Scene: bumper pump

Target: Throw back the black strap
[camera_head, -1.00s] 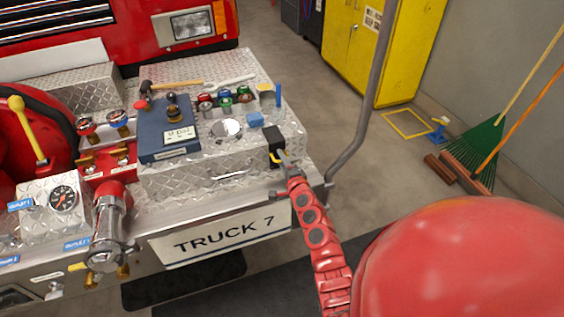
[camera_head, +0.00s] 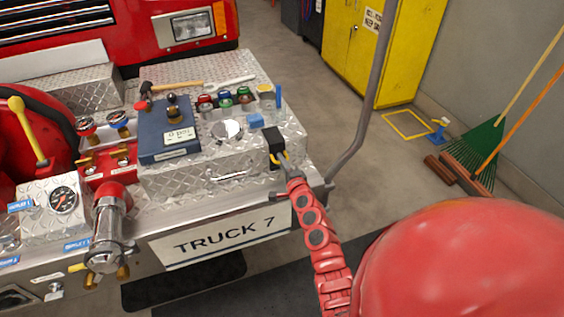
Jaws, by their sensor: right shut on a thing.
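The black strap (camera_head: 272,139) is a short dark piece at the right front edge of the diamond-plate box (camera_head: 215,165) on the truck bumper. A little yellow shows just below it. My right gripper (camera_head: 282,158) reaches in from the lower right on its red arm. Its fingertips are shut on the strap's lower end, which they partly hide. My left gripper is not in view.
A blue control box (camera_head: 168,134), several coloured caps, a hammer (camera_head: 175,85) and a wrench stand on the bumper top. A grey upright pole (camera_head: 367,105) rises just right of the bumper corner. Open floor lies beyond it.

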